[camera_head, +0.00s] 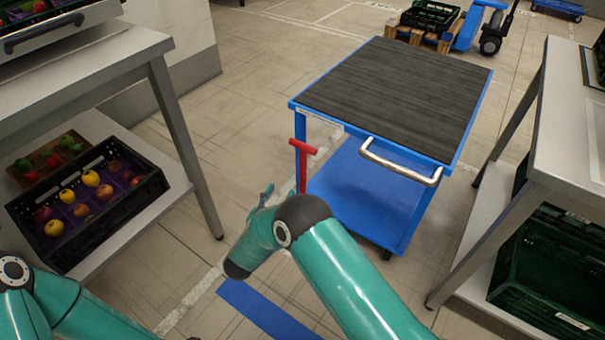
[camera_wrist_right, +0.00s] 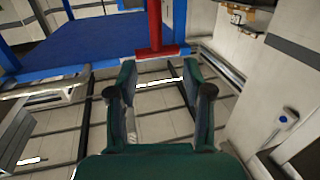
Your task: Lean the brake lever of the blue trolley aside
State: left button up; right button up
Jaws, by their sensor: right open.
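The blue trolley (camera_head: 440,85) stands ahead with a dark ribbed top, a lower blue shelf and a silver push handle (camera_head: 400,165). Its red T-shaped brake lever (camera_head: 302,165) stands roughly upright at the near left corner. My right gripper (camera_head: 265,195) is mostly hidden behind its own wrist, just left of the lever. In the right wrist view my right gripper (camera_wrist_right: 160,75) is open and empty. The red lever (camera_wrist_right: 155,25) shows just beyond the gap between its fingertips, apart from them. My left gripper is out of view; only part of the left arm shows.
A table at left (camera_head: 140,50) has a black fruit crate (camera_head: 110,215) on its lower shelf. A table at right (camera_head: 560,130) holds green crates (camera_head: 545,265) below. A blue pallet truck (camera_head: 470,28) stands at the back. Floor around the lever is free.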

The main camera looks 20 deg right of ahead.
aim_at(302, 160)
jog(key=shift+m+h, duration=0.3)
jog(key=shift+h, duration=0.2)
jog(key=b+x, duration=0.4)
jog(key=x, duration=1)
jog(key=shift+w+d+f, duration=0.15)
jog(key=shift+w+d, duration=0.1)
jog(key=shift+d, duration=0.1)
jog(key=shift+x, duration=0.8)
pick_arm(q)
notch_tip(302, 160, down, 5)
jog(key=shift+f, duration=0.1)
pick_arm(e)
grip_shut()
